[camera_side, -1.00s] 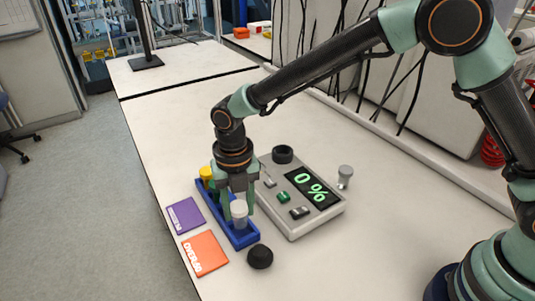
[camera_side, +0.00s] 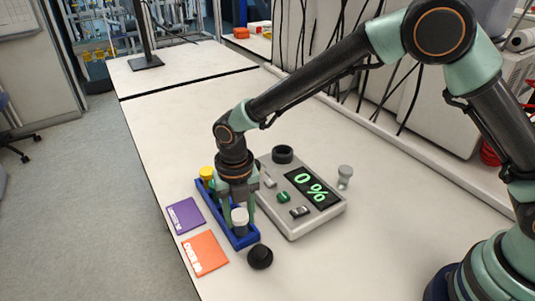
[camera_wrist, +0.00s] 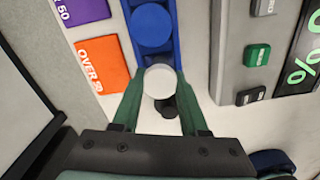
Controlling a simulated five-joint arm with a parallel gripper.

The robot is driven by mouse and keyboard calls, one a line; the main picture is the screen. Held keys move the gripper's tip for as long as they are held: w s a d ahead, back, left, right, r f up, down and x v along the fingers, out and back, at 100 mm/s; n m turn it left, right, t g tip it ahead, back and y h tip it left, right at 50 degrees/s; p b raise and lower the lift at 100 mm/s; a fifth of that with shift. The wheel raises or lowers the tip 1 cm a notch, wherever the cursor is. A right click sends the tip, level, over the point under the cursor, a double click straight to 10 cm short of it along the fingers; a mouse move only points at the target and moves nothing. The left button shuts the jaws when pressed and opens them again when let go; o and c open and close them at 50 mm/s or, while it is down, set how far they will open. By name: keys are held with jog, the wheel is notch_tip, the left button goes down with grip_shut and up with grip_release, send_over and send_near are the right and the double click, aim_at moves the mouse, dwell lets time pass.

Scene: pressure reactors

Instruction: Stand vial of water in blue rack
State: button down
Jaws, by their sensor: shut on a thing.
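My gripper (camera_side: 237,208) points down over the near part of the blue rack (camera_side: 246,241). It is shut on a white-capped vial (camera_side: 240,216), which stands roughly upright. In the wrist view the white cap (camera_wrist: 159,80) sits between the green fingers, at the near end of the rack (camera_wrist: 167,8). The vial's lower part is hidden, so I cannot tell whether it is seated in a hole. No label shows whether it holds water.
A yellow-capped vial (camera_side: 206,173) stands at the rack's far end, and a blue cap (camera_wrist: 152,25) shows farther along. Close by are the grey reactor console (camera_side: 293,228) reading 0 %, a black knob-like piece (camera_side: 260,257), an orange card (camera_side: 204,254), a purple card (camera_side: 186,215) and a grey-capped vial (camera_side: 345,172).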

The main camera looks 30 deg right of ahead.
jog(key=shift+f, duration=0.25)
dwell(0.4)
grip_release()
jog(key=shift+r, duration=3.5)
